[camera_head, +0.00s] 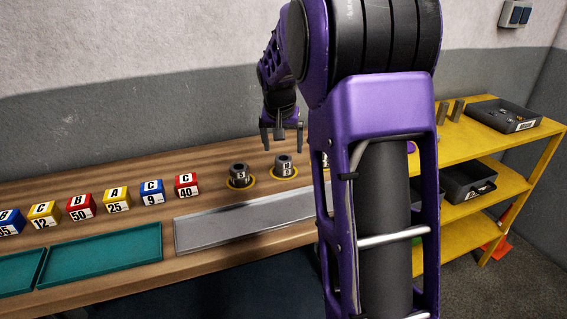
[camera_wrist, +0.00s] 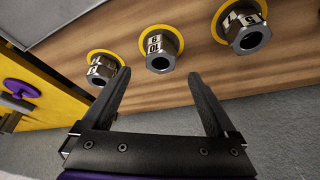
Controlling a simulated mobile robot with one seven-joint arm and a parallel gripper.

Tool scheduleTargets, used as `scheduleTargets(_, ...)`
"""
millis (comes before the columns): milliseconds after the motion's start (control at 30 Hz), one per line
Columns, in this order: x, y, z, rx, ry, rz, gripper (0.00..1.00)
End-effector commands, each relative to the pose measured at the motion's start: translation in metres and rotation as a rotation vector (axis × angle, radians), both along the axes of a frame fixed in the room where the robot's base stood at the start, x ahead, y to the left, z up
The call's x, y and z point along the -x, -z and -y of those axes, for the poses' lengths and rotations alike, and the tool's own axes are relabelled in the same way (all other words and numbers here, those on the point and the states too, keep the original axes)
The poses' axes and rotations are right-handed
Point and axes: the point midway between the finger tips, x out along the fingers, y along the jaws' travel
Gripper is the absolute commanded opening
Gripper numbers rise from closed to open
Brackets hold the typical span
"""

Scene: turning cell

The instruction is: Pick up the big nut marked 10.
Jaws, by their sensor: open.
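Three dark metal nuts stand in a row, each on a yellow ring on the wooden bench. In the wrist view, the middle nut (camera_wrist: 160,50) has a white label that appears to read 10, with a second character above it. The same nut shows in the head view (camera_head: 284,165). My gripper (camera_head: 282,148) is open and empty, above and behind this nut in the head view. In the wrist view, the fingers (camera_wrist: 160,74) are spread to either side of the middle nut's line, with the nut beyond the tips.
One neighbouring nut (camera_wrist: 247,35) stands on the right in the wrist view, another (camera_wrist: 103,70) on the left near a fingertip. A grey tray (camera_head: 240,222) lies in front of the nuts. Numbered blocks (camera_head: 187,186) stand left. A yellow shelf (camera_head: 490,145) stands right.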

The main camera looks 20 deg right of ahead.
Motion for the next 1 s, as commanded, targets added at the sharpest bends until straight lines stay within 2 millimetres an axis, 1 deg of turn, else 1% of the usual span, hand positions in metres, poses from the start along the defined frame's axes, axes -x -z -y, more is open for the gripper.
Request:
scheduleTargets(300,-0.014,0.041,0.007,0.001,0.000,-0.004,0.93)
scheduleTargets(400,-0.017,0.046,0.008,0.000,-0.001,0.000,0.93)
scheduleTargets(567,-0.017,0.045,0.008,0.000,0.000,0.001,0.93)
scheduleTargets(600,-0.017,0.045,0.008,0.000,0.000,0.000,0.89)
scheduleTargets(667,-0.017,0.045,0.008,0.000,0.000,0.000,0.78)
scheduleTargets(700,-0.017,0.045,0.008,0.000,0.000,0.000,0.71)
scheduleTargets(867,-0.017,0.045,0.008,0.000,0.000,0.000,0.42)
scheduleTargets(1000,-0.017,0.045,0.008,0.000,0.000,0.000,0.17)
